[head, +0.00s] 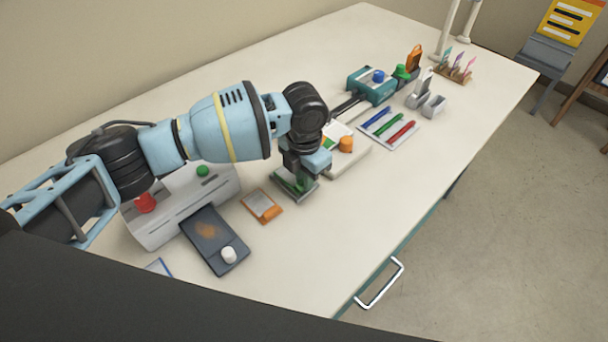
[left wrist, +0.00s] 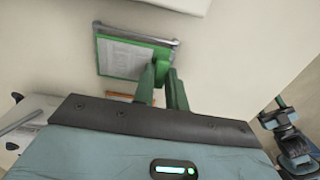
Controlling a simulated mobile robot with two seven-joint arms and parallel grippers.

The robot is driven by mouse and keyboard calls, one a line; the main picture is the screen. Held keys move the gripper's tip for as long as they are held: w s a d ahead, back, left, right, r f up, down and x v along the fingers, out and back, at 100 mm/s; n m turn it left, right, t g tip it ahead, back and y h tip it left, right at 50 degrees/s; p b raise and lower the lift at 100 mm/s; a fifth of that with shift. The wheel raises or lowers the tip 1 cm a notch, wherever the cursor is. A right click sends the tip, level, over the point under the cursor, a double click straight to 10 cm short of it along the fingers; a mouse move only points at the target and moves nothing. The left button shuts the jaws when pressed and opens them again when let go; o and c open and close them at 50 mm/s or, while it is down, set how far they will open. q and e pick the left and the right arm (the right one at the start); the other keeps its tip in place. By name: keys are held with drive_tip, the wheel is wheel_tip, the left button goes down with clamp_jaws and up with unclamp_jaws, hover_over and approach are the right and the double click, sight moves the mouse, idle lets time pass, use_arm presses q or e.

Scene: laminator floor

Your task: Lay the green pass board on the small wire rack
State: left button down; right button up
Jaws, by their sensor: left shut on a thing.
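The green pass board (left wrist: 116,58), with a white sheet on its face, is held at its edge by my left gripper (left wrist: 162,72). In the head view my left gripper (head: 296,174) points down over the table, shut on the board (head: 284,184). The small wire rack (head: 297,199) shows as a grey rim around the board's edge; in the left wrist view its grey bar (left wrist: 138,35) runs along the board's far side. The board is over or on the rack; I cannot tell if they touch. Fingers hide part of the board.
An orange-edged card (head: 258,203) lies just left of the rack. A grey laminator (head: 165,222) and a dark plate (head: 207,240) stand further left. A white tray (head: 350,161) is close behind on the right, with a pen tray (head: 402,139) beyond. The table's front right is clear.

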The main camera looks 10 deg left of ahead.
use_arm(q)
drive_tip(key=shift+f, duration=0.1)
drive_tip(key=c, duration=1.8)
unclamp_jaws()
drive_tip(key=shift+f, duration=0.1)
drive_tip(key=shift+c, duration=0.2)
drive_tip(key=o, duration=0.4)
wheel_tip(320, 180, up, 12)
drive_tip(key=shift+r, duration=0.25)
